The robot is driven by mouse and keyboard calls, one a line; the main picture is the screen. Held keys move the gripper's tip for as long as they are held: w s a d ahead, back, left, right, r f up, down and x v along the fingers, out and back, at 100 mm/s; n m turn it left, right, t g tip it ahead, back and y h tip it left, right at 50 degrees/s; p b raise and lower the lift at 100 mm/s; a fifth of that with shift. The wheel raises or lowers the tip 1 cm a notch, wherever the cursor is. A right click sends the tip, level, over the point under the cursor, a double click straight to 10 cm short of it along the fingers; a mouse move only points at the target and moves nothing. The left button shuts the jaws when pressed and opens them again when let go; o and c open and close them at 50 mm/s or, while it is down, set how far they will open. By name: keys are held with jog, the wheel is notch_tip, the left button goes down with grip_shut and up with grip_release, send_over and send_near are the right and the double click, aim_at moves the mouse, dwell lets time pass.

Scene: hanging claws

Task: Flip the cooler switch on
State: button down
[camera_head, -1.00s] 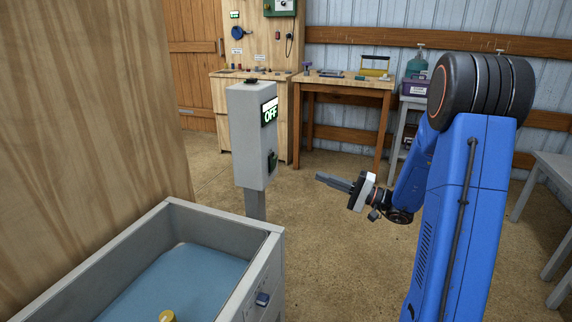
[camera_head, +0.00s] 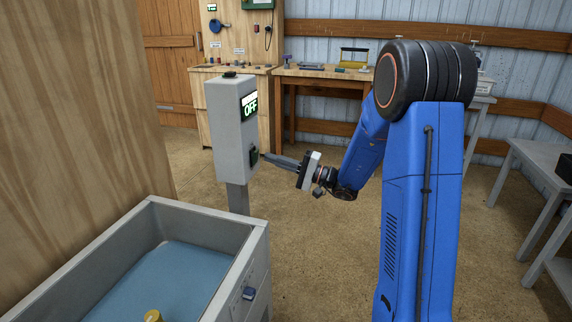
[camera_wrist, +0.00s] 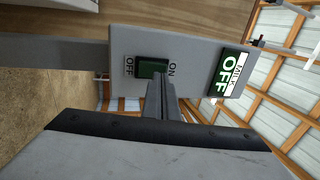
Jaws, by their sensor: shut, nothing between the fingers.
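The cooler switch is a dark green rocker (camera_wrist: 152,68) on a grey box (camera_head: 226,130) on a post. It also shows in the head view (camera_head: 254,156). In the wrist view it has OFF printed on one side and ON on the other. The box's display (camera_head: 250,106) reads OFF, and in the wrist view the display (camera_wrist: 231,72) reads MILK OFF. My gripper (camera_head: 267,156) is shut and empty. Its fingertips (camera_wrist: 158,82) are at the switch, towards the ON side. I cannot tell whether they touch it.
A grey tank (camera_head: 200,238) with blue liquid and a yellow knob (camera_head: 153,316) stands below the box at the left. A wooden workbench (camera_head: 325,75) is at the back. Grey tables (camera_head: 545,160) stand at the right. The floor between is clear.

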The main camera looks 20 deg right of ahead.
aim_at(256, 157)
jog(key=shift+x, duration=1.15)
